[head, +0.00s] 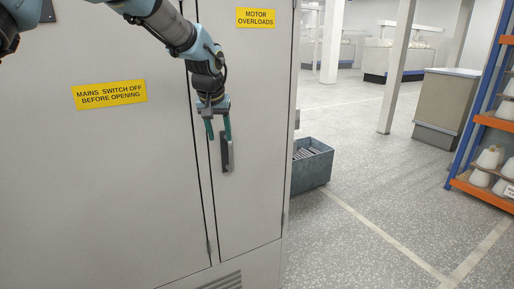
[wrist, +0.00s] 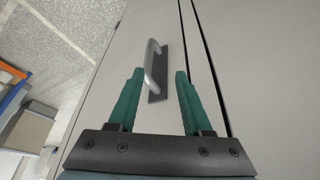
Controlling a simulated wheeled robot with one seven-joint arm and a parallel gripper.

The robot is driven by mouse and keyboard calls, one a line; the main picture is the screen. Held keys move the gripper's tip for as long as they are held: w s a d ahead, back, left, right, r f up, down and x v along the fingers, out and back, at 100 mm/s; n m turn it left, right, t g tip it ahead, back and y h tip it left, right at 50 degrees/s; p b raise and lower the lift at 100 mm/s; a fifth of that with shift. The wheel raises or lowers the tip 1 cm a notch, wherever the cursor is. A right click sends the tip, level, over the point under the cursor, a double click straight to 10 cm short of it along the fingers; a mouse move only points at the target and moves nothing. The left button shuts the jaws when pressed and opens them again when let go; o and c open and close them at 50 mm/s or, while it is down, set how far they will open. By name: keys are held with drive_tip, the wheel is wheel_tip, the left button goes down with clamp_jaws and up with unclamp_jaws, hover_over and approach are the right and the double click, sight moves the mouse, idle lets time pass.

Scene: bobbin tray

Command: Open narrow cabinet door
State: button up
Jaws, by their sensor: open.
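The narrow cabinet door (head: 255,190) is a tall grey panel with a yellow "MOTOR OVERLOADS" label (head: 256,18). It looks shut, with thin dark seams along its edge. Its handle (head: 226,152) is a grey bar on a dark plate. In the wrist view the handle (wrist: 153,66) lies ahead of my gripper, about between the lines of its two green fingers. My gripper (head: 219,134) is open in front of the door, its fingertips close to the handle. In the wrist view my gripper (wrist: 160,72) holds nothing. I cannot tell whether a finger touches the handle.
The wide cabinet door (head: 100,180) with a yellow "MAINS SWITCH OFF" label is on the left. A grey bin (head: 312,165) stands on the floor beside the cabinet's right side. An orange and blue rack (head: 480,185) is at far right. The floor between is clear.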

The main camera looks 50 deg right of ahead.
sight(230, 151)
drive_tip(key=p+x, duration=0.1)
drive_tip(key=x, duration=0.2)
drive_tip(key=s+d+p+x, duration=0.1)
drive_tip(key=x, duration=0.3)
drive_tip(key=p+x, duration=0.1)
drive_tip(key=x, duration=0.2)
drive_tip(key=shift+d+f+p, duration=0.2)
drive_tip(key=shift+d+p, duration=0.2)
drive_tip(key=shift+d, duration=0.1)
clamp_jaws()
idle(0.9)
